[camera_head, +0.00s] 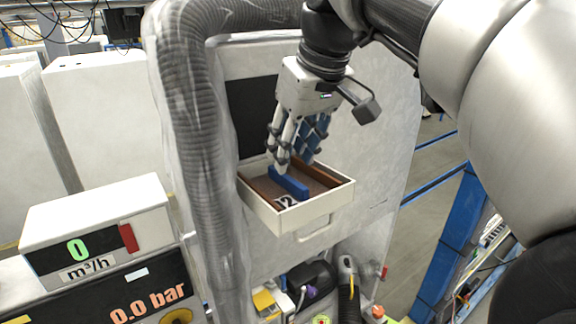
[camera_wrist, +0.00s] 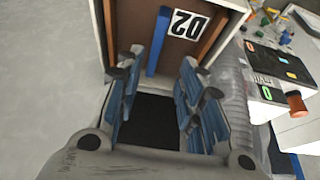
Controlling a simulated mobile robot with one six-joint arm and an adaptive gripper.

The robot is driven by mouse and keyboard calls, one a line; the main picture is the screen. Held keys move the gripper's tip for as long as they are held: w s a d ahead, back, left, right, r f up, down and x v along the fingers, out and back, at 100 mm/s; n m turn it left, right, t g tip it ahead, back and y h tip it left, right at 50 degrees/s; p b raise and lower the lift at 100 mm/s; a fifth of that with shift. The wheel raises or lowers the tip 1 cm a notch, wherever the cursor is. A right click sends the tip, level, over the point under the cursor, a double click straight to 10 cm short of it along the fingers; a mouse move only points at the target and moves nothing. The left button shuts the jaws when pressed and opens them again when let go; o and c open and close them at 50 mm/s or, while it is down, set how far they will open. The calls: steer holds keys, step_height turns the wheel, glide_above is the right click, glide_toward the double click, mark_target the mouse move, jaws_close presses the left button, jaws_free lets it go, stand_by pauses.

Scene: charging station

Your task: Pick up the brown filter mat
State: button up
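A pale open drawer (camera_head: 319,217) juts out of a white cabinet. Inside it lies a flat brown, textured surface, apparently the brown filter mat (camera_head: 312,184), with a blue upright bar (camera_head: 289,183) across it and brown strips along the sides. In the wrist view, the brown mat (camera_wrist: 136,22), the blue bar (camera_wrist: 158,42) and a "D2" label (camera_wrist: 187,24) show at the top. My gripper (camera_head: 294,164) is over the drawer, fingers pointing down. In the wrist view, my gripper (camera_wrist: 160,85) has its two finger sets apart with nothing between them. Contact with the bar cannot be told.
A thick grey hose (camera_head: 190,130) runs down left of the drawer. A flow display box (camera_head: 95,235) stands at the lower left. Below the drawer are a black device (camera_head: 311,280) and other small items. A blue frame post (camera_head: 450,240) stands at the right.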

mark_target(287, 176)
steer(key=x, duration=0.6)
steer(key=shift+w+d+f, duration=0.25)
steer(key=shift+w+d, duration=0.05)
steer(key=shift+s, duration=0.1)
steer(key=shift+r, duration=0.1)
jaws_close()
